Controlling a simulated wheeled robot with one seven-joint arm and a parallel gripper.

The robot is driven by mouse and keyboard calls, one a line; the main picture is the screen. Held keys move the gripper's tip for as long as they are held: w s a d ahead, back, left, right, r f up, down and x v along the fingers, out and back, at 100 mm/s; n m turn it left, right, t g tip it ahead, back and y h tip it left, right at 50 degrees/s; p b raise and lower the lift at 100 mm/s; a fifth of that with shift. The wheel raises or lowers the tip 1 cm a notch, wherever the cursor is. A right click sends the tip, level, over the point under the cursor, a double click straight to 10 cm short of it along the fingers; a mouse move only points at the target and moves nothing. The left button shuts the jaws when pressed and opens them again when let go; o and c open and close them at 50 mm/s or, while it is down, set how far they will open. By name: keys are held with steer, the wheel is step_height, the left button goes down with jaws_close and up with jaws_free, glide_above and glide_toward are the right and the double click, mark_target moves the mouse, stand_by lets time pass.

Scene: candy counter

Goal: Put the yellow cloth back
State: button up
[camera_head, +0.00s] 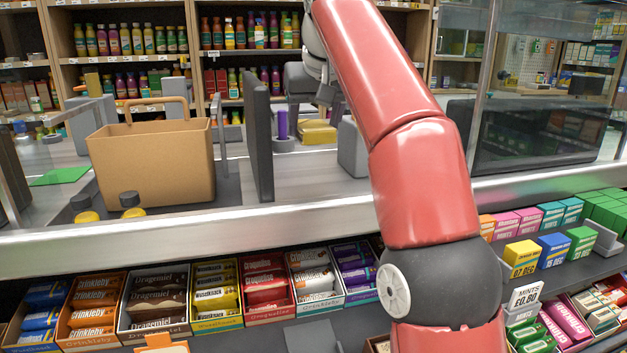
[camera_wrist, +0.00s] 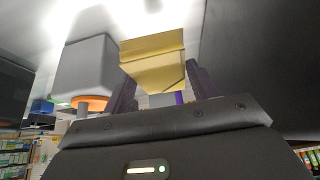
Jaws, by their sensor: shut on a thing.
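The yellow cloth (camera_head: 318,132) is a folded, layered block in the head view, low over the pale counter just right of a purple cylinder. I cannot tell whether it touches the counter. In the wrist view the cloth (camera_wrist: 153,62) sits between the two dark fingers of my gripper (camera_wrist: 159,76), which is shut on it. In the head view my red arm reaches up and over the counter, and the fingertips are not clearly seen there.
The purple cylinder (camera_head: 282,124) stands on a grey base left of the cloth. A grey block (camera_head: 352,148) is close on the right. An upright dark panel (camera_head: 259,130) and a tan basket (camera_head: 150,165) are farther left. Candy boxes (camera_head: 266,285) line the front shelf.

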mark_target(323, 143)
step_height(323, 143, down, 8)
steer(key=b, duration=0.3)
steer(key=shift+f, duration=0.6)
steer(key=shift+f, duration=0.15)
steer(key=o, duration=0.9)
steer(key=shift+f+b, duration=0.2)
steer(key=shift+b, duration=0.2)
steer(key=p+v, duration=0.2)
steer(key=v, duration=0.6)
steer(key=shift+s+d, duration=0.15)
steer(key=shift+f, duration=0.1)
